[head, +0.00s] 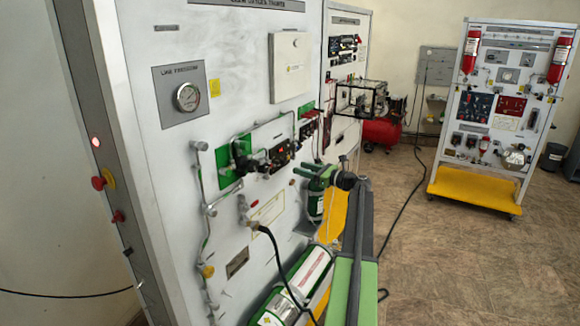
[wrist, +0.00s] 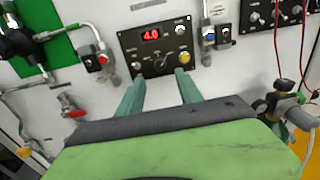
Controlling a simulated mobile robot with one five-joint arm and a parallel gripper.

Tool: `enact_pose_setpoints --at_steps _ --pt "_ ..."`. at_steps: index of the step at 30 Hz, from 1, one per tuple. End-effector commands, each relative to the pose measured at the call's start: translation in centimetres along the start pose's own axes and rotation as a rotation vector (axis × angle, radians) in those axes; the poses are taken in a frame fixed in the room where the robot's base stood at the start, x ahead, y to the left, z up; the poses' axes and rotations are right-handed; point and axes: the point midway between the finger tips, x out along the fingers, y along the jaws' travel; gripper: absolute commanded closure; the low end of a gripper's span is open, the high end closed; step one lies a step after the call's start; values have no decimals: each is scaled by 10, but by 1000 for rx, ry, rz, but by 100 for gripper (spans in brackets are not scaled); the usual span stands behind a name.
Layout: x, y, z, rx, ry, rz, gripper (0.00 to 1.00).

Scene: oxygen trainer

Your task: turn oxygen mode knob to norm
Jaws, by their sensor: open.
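The black control panel (wrist: 157,44) is at the top middle of the wrist view, with a red display (wrist: 151,33) that reads 4.0. A dark knob (wrist: 161,62) sits low in the panel's middle; its labels are too small to read, so I cannot tell its setting. My gripper (wrist: 160,78) is open, with its two teal fingers pointing at the panel's lower part. The knob shows between and beyond the fingertips, apparently untouched. The same panel (head: 280,152) shows small in the head view on the white trainer board, where its knob is too small to make out.
A red-handled valve (wrist: 72,106) and pipes are left of my gripper in the wrist view. A valve fitting (wrist: 285,105) with red cables is on the right. In the head view, a pressure gauge (head: 187,97) is on the board's left; open floor (head: 450,260) lies to the right.

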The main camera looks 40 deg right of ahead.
Motion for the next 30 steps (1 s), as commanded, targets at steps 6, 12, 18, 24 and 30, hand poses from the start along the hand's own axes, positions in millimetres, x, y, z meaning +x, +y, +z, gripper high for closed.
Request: enact_pose_setpoints --at_steps 6,12,18,24,30 --pt "47 -1 0 0 0 0 57" --pt "65 -1 0 -1 0 -2 57" --pt "66 -1 0 -1 0 -2 57" --pt "66 -1 0 -1 0 -3 73" --pt "65 -2 0 -1 0 -3 99"
